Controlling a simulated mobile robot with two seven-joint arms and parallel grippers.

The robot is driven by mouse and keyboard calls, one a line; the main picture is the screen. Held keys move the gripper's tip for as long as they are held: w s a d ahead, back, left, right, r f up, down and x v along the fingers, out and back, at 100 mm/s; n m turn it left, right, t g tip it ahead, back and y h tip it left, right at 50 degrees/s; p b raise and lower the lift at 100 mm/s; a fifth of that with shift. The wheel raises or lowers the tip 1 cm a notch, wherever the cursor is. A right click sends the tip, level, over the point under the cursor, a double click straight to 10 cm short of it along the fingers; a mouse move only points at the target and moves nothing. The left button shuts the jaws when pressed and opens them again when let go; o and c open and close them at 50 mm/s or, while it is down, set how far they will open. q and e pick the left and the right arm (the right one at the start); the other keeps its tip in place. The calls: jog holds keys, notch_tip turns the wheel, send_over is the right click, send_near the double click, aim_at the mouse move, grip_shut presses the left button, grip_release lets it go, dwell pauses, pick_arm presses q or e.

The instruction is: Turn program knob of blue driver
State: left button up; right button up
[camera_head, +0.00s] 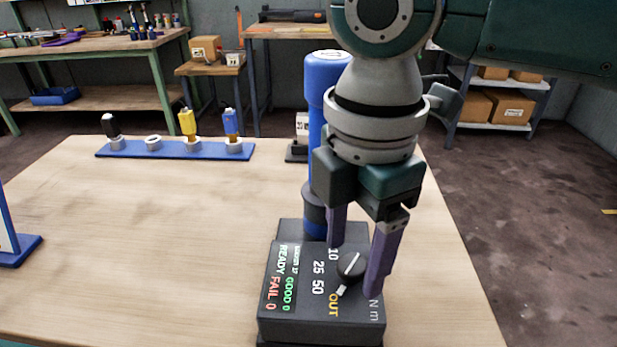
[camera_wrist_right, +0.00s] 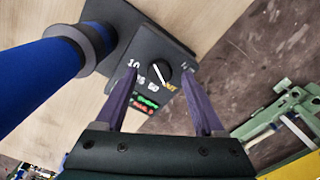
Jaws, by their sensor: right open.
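The blue driver (camera_head: 326,75) stands upright behind a dark control box (camera_head: 280,325) on the wooden table; it also shows at the left of the right wrist view (camera_wrist_right: 40,75). The black program knob (camera_head: 352,266) with a white pointer line is on the box's sloped face, among the marks 10, 25, 50 and OUT. In the right wrist view the knob (camera_wrist_right: 161,73) lies beyond and between the fingertips. My right gripper (camera_head: 354,268) is open, its purple fingers pointing down on either side of the knob. I cannot tell whether they touch it. My left gripper is not in view.
A blue rack (camera_head: 175,150) with several coloured bits stands at the table's back left. A blue stand (camera_head: 15,248) is at the left edge. A small grey device (camera_head: 298,140) stands behind the driver. The table's middle and left (camera_head: 150,230) are clear.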

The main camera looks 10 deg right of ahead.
jog(key=shift+f, duration=0.35)
grip_shut()
dwell(0.4)
